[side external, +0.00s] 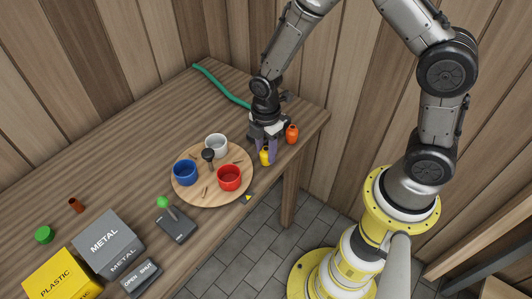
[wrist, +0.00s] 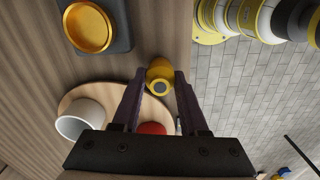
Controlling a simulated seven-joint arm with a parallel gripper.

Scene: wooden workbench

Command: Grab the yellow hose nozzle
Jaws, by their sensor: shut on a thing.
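The yellow hose nozzle (side external: 265,157) is near the table's right front edge, beside the round wooden board. My gripper (side external: 266,147) points down at it, with purple fingers around its upper part. In the wrist view, the nozzle (wrist: 160,75) sits between the two fingertips, its round end with a dark centre facing the camera. My gripper (wrist: 160,84) is shut on it. I cannot tell whether the nozzle touches the table or is slightly raised.
The round board (side external: 186,155) holds a white cup (side external: 216,145), a blue cup (side external: 185,173) and a red cup (side external: 229,178). A green hose (side external: 220,85) lies behind. Metal (side external: 106,236) and plastic (side external: 61,277) boxes stand at front left. The table edge is close.

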